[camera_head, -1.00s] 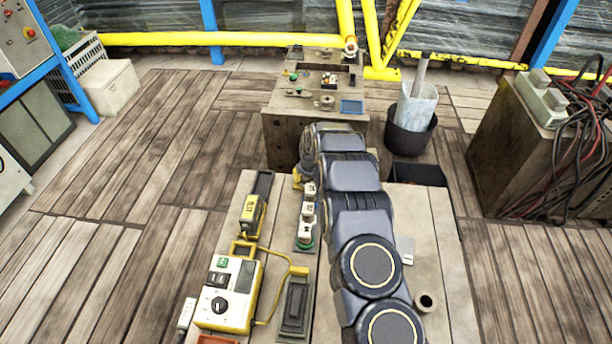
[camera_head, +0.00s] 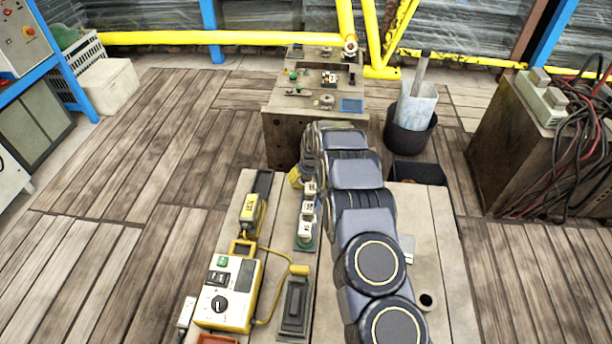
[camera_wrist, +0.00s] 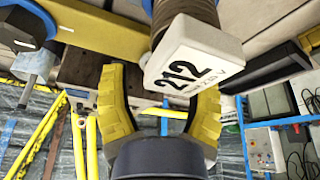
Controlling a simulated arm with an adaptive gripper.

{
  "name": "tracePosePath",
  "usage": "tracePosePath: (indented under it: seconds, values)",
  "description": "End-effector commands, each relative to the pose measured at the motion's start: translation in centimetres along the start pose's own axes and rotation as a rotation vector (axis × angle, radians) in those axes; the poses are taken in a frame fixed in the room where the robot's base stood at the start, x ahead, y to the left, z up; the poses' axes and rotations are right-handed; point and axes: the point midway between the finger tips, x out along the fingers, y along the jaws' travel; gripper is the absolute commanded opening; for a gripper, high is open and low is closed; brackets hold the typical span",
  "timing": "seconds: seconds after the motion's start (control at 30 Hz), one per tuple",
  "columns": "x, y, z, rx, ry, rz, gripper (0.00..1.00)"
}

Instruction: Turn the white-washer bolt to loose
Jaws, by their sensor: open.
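My gripper (camera_wrist: 162,100) has two ribbed yellow fingers, spread apart in the wrist view. A white block marked 212 (camera_wrist: 190,58), with a ridged, thread-like cylinder (camera_wrist: 183,15) behind it, shows close by, overlapping the gap between the fingers. I cannot tell whether a finger touches it. In the head view, the yellow fingers (camera_head: 296,178) are partly hidden by my arm, beside the far end of a row of white numbered blocks (camera_head: 307,208) on the near bench. I cannot pick out a white-washer bolt for certain in either view.
A yellow-edged control box (camera_head: 228,292) and a yellow handheld device (camera_head: 250,207) lie left of the row. A dark bin (camera_head: 418,174) is at the bench's far right. Beyond stands a block-like bench (camera_head: 285,135) with small parts, beside a black bucket (camera_head: 411,135).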

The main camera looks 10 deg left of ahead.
Motion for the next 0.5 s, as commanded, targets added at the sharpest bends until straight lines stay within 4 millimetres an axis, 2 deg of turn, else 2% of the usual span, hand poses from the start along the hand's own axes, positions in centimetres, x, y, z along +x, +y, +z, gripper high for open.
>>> tracePosePath:
  seconds: [0.13,0.27,0.5]
  values:
    - [-1.2,0.0,-0.1,0.001,0.002,-0.001,0.59]
    - [-3.1,0.0,-0.2,0.001,0.004,-0.001,0.59]
    - [-7.8,0.0,-0.2,0.000,0.004,-0.001,0.59]
